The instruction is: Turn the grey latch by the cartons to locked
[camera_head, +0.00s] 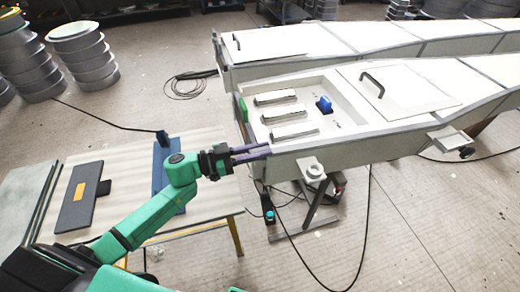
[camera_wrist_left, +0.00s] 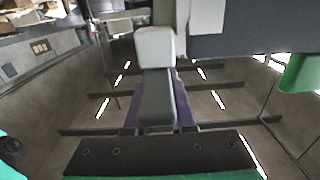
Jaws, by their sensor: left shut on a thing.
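My left gripper (camera_head: 268,150) reaches from the left to the near left corner of the long white mould (camera_head: 345,152). Its two purple fingers point right, close together. In the left wrist view the fingers (camera_wrist_left: 157,118) are shut around a grey latch (camera_wrist_left: 155,95) with a paler block-shaped end (camera_wrist_left: 155,47). In the head view the latch cannot be made out at the fingertips. Whether it stands at locked cannot be told. Brown box shapes, perhaps the cartons (camera_wrist_left: 9,15), show at the upper left of the wrist view. My right gripper is not in view.
The mould's recess holds several pale bars (camera_head: 276,97) and a blue part (camera_head: 324,104). A white bracket with a ring (camera_head: 314,170) juts from its near side. A low table (camera_head: 208,150) stands left, with dark panels (camera_head: 80,196). Black cables (camera_head: 368,215) cross the floor.

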